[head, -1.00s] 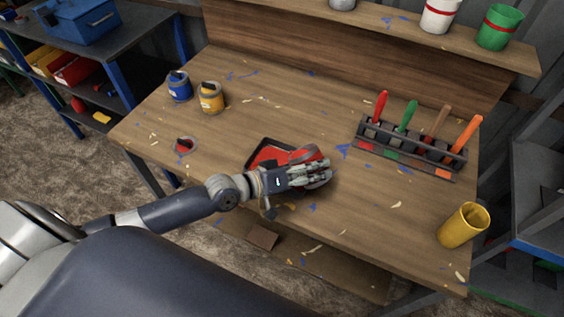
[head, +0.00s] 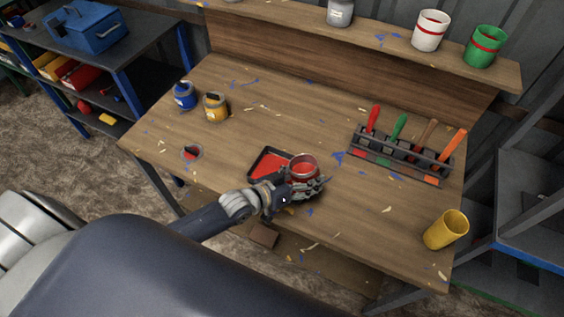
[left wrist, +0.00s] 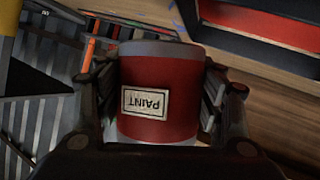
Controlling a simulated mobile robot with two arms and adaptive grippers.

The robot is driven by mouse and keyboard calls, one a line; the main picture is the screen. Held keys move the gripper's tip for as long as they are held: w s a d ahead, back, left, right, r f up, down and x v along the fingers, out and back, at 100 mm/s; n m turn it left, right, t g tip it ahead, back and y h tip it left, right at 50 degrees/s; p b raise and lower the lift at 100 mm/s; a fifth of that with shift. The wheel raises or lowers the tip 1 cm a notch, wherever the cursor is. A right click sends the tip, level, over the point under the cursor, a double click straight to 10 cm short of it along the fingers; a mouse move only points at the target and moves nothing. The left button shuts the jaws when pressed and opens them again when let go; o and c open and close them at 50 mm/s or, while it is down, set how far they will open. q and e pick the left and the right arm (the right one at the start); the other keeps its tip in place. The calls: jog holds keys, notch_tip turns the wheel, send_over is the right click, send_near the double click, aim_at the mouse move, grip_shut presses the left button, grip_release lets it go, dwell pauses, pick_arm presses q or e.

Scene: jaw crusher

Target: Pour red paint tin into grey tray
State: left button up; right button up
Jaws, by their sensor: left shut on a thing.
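The red paint tin (head: 303,168) is in my left gripper (head: 306,188), close to the right end of the tray. It is near upright in the head view, with its open top showing red inside. In the left wrist view the tin (left wrist: 160,90) sits between the fingers, its "PAINT" label upside down. The dark-rimmed tray (head: 252,163) lies on the workbench with red paint covering its floor. The tray's edge also shows in the left wrist view (left wrist: 250,42). My right gripper is in neither view.
A blue tin (head: 184,97) and a yellow tin (head: 215,108) stand at the back left. A lid with red paint (head: 191,153) lies nearby. The bench middle behind the tray is clear.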

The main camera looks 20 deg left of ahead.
pick_arm(q)
jog(key=shift+w+a+m+y+p, duration=0.1)
jog(key=shift+a+m+y+p, duration=0.25)
jog(key=shift+m, duration=0.25)
jog(key=shift+w+a+f+m+t+y, duration=0.2)
jog(key=shift+f+m+t+y, duration=0.1)
jog(key=shift+f+m+y, duration=0.1)
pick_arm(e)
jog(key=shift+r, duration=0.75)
